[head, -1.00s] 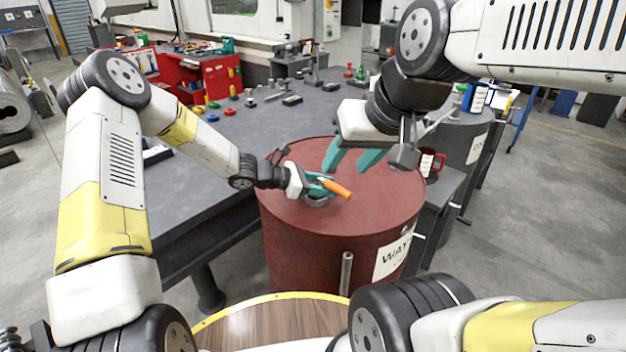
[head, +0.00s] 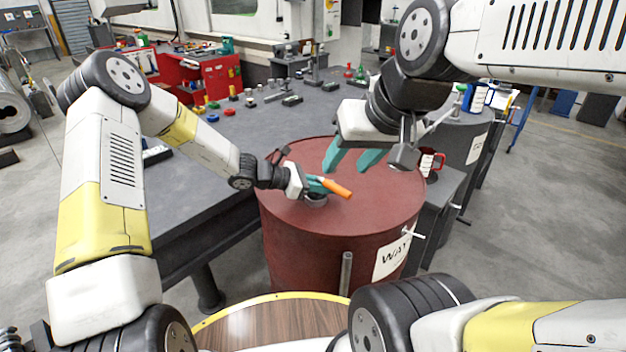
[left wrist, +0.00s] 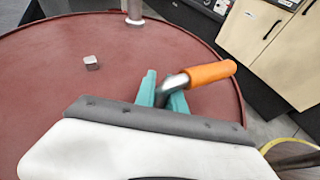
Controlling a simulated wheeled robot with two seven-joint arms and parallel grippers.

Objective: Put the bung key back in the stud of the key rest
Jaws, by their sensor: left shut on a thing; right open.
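The bung key has an orange handle (head: 337,189) and a grey metal shank. My left gripper (head: 316,184) is shut on it over the red barrel's top. In the left wrist view the orange handle (left wrist: 210,74) points right, and the shank (left wrist: 172,88) is between the teal fingers (left wrist: 162,92). A small grey square-topped piece (left wrist: 91,62) stands apart on the barrel top. I cannot tell which is the key rest's stud. My right gripper (head: 347,160) is open and empty above the barrel.
The red barrel (head: 300,238) has a white label (head: 392,258). A long grey table (head: 200,165) with small parts lies behind and left. A metal post (left wrist: 134,12) is at the barrel's rim.

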